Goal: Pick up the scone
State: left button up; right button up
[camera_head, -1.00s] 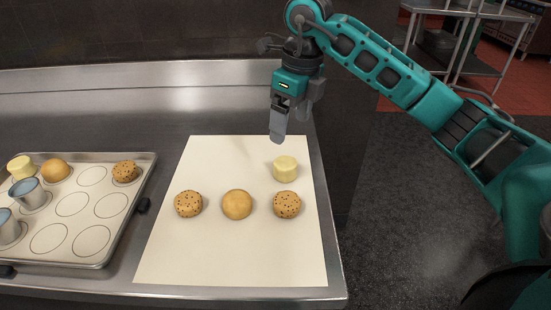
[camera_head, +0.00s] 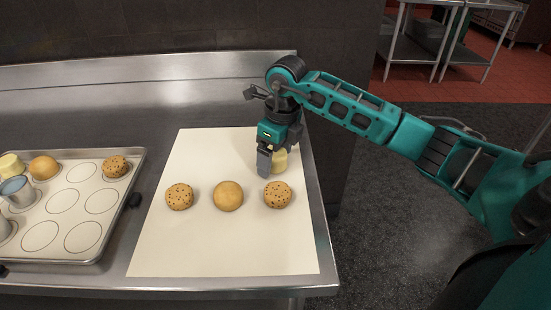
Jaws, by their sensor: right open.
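The scone is likely the pale yellow cylinder (camera_head: 280,160) at the upper right of the white sheet (camera_head: 200,245). My right gripper (camera_head: 268,168) is open and comes down over the yellow piece, with one finger in front of its left side. The gripper hides part of the yellow piece, and I cannot tell whether they touch. A speckled round bun (camera_head: 179,196), a plain round bun (camera_head: 228,196) and another speckled bun (camera_head: 277,194) lie in a row nearer to me.
A baking tray (camera_head: 95,256) with marked circles stands at the left. The counter ends just right of the sheet.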

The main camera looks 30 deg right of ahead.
jog(key=c, duration=1.1)
jog(key=shift+r, duration=0.15)
